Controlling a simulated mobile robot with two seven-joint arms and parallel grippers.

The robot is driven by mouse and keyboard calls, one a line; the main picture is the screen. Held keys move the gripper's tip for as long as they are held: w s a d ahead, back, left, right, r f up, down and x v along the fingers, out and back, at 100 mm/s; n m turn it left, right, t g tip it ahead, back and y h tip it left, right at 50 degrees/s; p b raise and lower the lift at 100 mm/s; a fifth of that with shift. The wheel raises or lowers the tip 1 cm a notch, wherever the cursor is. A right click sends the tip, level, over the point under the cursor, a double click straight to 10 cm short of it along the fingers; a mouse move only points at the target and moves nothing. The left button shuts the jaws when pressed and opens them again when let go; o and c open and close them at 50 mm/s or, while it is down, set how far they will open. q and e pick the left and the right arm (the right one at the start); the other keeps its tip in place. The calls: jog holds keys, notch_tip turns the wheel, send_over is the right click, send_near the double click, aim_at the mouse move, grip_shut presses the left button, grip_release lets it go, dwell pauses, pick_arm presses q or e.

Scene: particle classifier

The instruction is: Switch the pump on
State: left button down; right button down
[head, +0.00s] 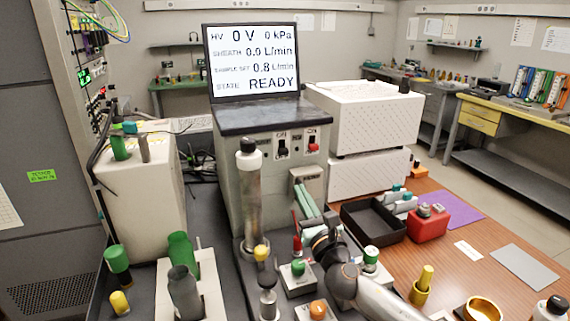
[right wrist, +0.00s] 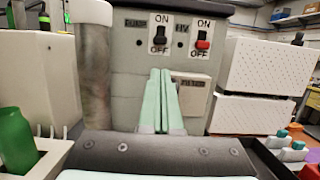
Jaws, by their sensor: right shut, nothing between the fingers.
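The pump switch (head: 282,148) is a black rocker on the front of the grey cabinet (head: 240,165), between ON and OFF marks. It also shows in the right wrist view (right wrist: 160,36), beside the PUMP label; its position is hard to tell. The HV switch (right wrist: 203,43) with a red lever is to its right. My right gripper (head: 303,190) has pale green fingers, shut and empty. In the right wrist view its fingertips (right wrist: 160,72) point at the cabinet front below the pump switch, apparently apart from it. My left gripper is not in view.
The screen (head: 253,62) reads 0 V, 0 kPa, sheath 0.0 L/min, READY. A tall metal cylinder (head: 250,205) stands left of my fingers. A labelled box (right wrist: 192,95) projects from the cabinet near them. A black tray (head: 372,222) and red block (head: 428,223) lie right.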

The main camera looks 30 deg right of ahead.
aim_at(283, 151)
jog(key=shift+s, duration=0.1)
jog(key=x, duration=1)
jog(key=shift+p, duration=0.3)
jog(key=shift+r, duration=0.1)
